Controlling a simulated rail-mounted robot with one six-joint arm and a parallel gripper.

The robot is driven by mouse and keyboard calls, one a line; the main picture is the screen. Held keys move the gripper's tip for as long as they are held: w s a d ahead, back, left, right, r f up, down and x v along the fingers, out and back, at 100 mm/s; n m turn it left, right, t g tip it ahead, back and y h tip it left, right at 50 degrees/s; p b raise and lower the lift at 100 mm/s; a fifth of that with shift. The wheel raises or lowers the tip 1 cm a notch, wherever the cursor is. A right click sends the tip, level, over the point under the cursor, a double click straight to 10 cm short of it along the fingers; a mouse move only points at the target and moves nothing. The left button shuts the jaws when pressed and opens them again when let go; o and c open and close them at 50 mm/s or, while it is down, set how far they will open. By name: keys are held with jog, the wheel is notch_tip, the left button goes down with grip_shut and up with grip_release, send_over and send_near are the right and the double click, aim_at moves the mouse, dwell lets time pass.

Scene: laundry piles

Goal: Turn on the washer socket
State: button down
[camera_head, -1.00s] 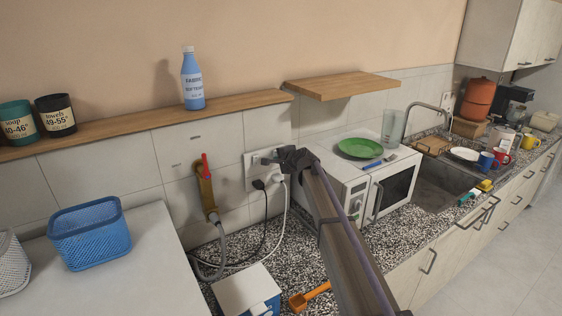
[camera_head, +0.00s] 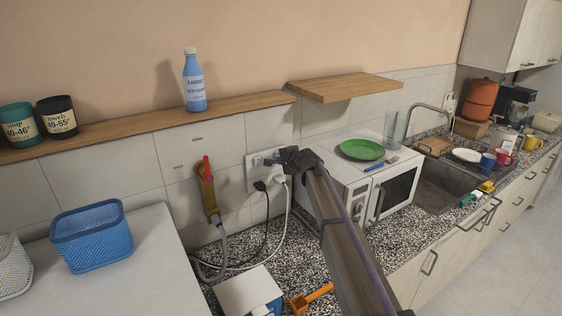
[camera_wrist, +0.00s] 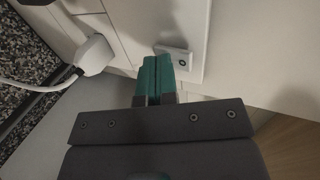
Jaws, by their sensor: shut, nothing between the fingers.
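The white wall socket plate (camera_head: 251,181) is on the tiled wall left of the microwave. A black plug (camera_head: 260,186) and a white plug (camera_head: 280,180) sit in it, with cords hanging down. My gripper (camera_head: 268,160) is at the plate's upper right part and covers some of it. In the wrist view, my gripper's teal fingers (camera_wrist: 157,76) are closed together with nothing between them. Their tips are close beside a small switch (camera_wrist: 178,56) on the plate; whether they touch it I cannot tell. A white plug (camera_wrist: 97,54) shows to the left.
A microwave (camera_head: 352,196) with a green plate (camera_head: 362,149) stands right of the socket. A wooden shelf (camera_head: 345,87) juts out above it. A red-handled tap (camera_head: 207,180) with a hose is to the left.

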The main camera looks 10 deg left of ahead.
jog(key=s+d+p, duration=0.1)
jog(key=s+d, duration=0.8)
jog(key=s, duration=0.1)
jog(key=shift+r, duration=0.3)
jog(key=s+d+f+n+g+h+b, duration=0.2)
jog(key=s+d+f, duration=0.3)
jog(key=s+d, duration=0.3)
jog(key=s+d+f+n+g+h+b, duration=0.2)
jog(key=s+d+f+n+g+h, duration=0.2)
jog(key=s+d, duration=0.5)
jog(key=s+d+f+n+g+h+b, duration=0.2)
jog(key=s+d+f, duration=0.5)
jog(key=s, duration=1.3)
jog(key=shift+s+d+n+g+h, duration=0.45)
jog(key=shift+d+n+g, duration=0.3)
jog(key=shift+d, duration=0.4)
